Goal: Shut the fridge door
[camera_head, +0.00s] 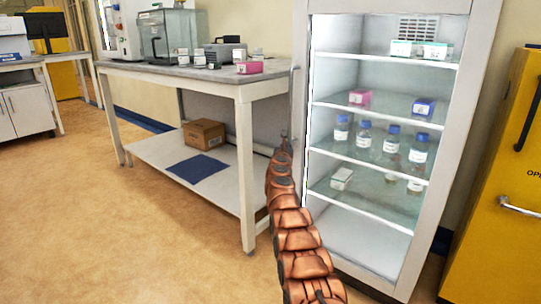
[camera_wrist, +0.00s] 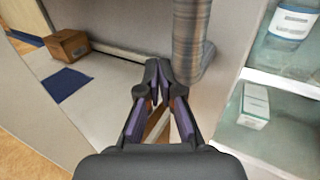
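The fridge (camera_head: 482,90) stands at the right of the head view, its lit shelves in plain sight. A narrow pale upright strip with a thin bar handle (camera_head: 293,100) stands at the left edge of its opening; it looks like the fridge door seen nearly edge-on, but its face is hard to make out. My gripper (camera_head: 284,143) is small in the head view, at the foot of that handle. In the wrist view my gripper (camera_wrist: 158,72) has its fingertips together with nothing seen between them. A grey-brown striped upright bar (camera_wrist: 190,40), likely the handle, stands just right of the tips; contact is unclear.
A workbench (camera_head: 245,92) with lab equipment stands left of the fridge. Its low shelf holds a cardboard box (camera_head: 204,134) and a blue mat (camera_head: 197,168). Several bottles (camera_head: 391,140) and small boxes stand on the fridge shelves. A yellow cabinet (camera_head: 505,180) is at right. The left floor is clear.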

